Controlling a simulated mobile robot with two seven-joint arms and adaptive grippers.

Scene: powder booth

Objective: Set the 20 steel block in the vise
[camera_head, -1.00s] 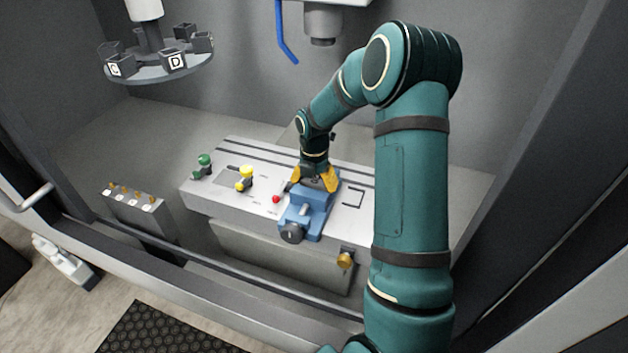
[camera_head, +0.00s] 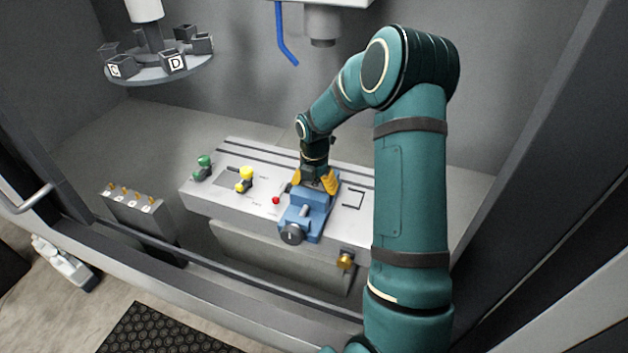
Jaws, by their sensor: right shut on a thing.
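The blue vise (camera_head: 304,214) sits on the grey slotted table (camera_head: 212,190), with its round dark handle (camera_head: 292,234) at the front. My right gripper (camera_head: 316,186) points down at the vise's jaws, its yellow fingers on either side of a small grey block. The gripper is shut on this block, which is mostly hidden between the fingers and the vise. I cannot tell whether the block touches the vise's floor. No number can be read on it. My left gripper is not in view.
A green knob (camera_head: 203,168), a yellow knob (camera_head: 245,179) and a red button (camera_head: 276,200) stand on the table left of the vise. A carousel with lettered blocks (camera_head: 159,68) hangs at upper left. A spindle (camera_head: 322,30) and blue hose (camera_head: 284,38) hang above. A brass knob (camera_head: 345,260) is at the front.

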